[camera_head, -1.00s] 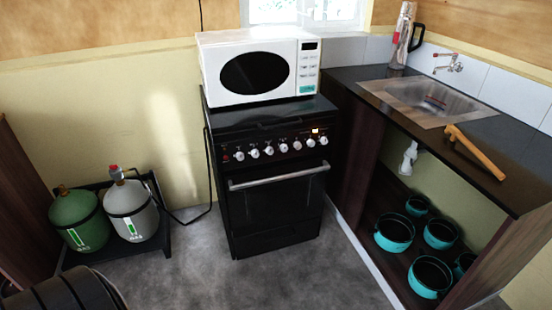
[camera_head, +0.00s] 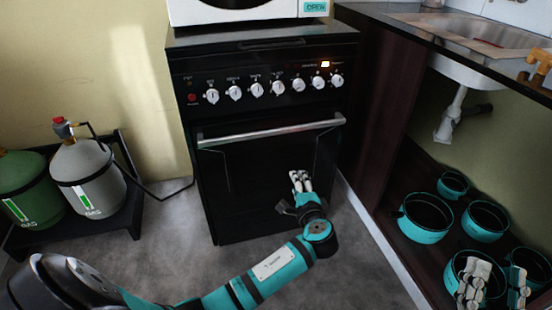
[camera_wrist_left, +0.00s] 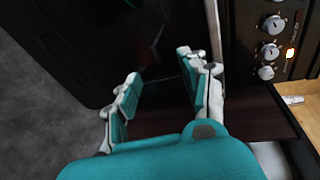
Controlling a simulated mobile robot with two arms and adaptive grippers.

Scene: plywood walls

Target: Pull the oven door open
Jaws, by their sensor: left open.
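The black oven door (camera_head: 250,172) is shut on the stove, below a row of white knobs. Its silver bar handle (camera_head: 270,131) runs across the top of the door. My left gripper (camera_head: 301,182) is in front of the lower right part of the door, below the handle, and holds nothing. In the left wrist view its fingers (camera_wrist_left: 158,72) are apart, and the handle (camera_wrist_left: 214,25) shows as a pale strip beside the right finger. My right gripper (camera_head: 497,272) is at the bottom right corner, fingers apart, away from the oven.
A white microwave (camera_head: 248,9) sits on the stove. A green gas bottle (camera_head: 28,180) and a grey one (camera_head: 88,178) stand at left. A sink counter (camera_head: 385,90) with an open shelf of teal pots (camera_head: 425,218) is at right. Grey floor (camera_head: 175,240) lies before the oven.

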